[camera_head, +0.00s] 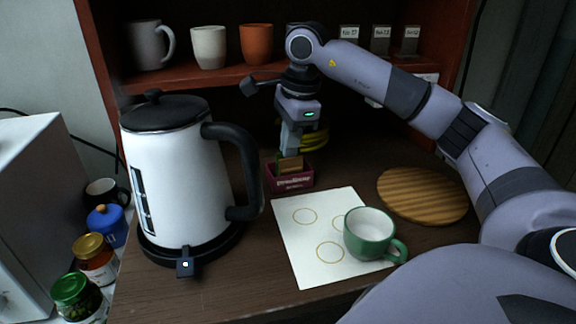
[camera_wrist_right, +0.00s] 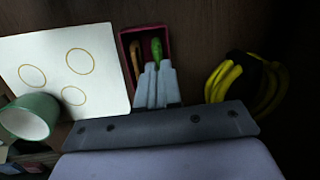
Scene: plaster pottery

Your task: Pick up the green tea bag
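The green tea bag (camera_wrist_right: 156,49) stands in a dark red box, beside a brown-orange tea bag (camera_wrist_right: 135,53). My right gripper (camera_head: 290,152) points down into the box from above. In the wrist view its fingertips (camera_wrist_right: 158,65) are close together right at the green tea bag and cover part of it. I cannot tell whether they are closed on it. My left gripper is not in view.
The box (camera_head: 292,182) sits on the table, with bananas (camera_head: 314,138) behind it. A white kettle (camera_head: 165,175) stands left. A green cup (camera_head: 370,232) rests on a white sheet (camera_head: 295,250) with rings. A round wooden board (camera_head: 422,195) lies right. A shelf with cups (camera_head: 208,47) is above.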

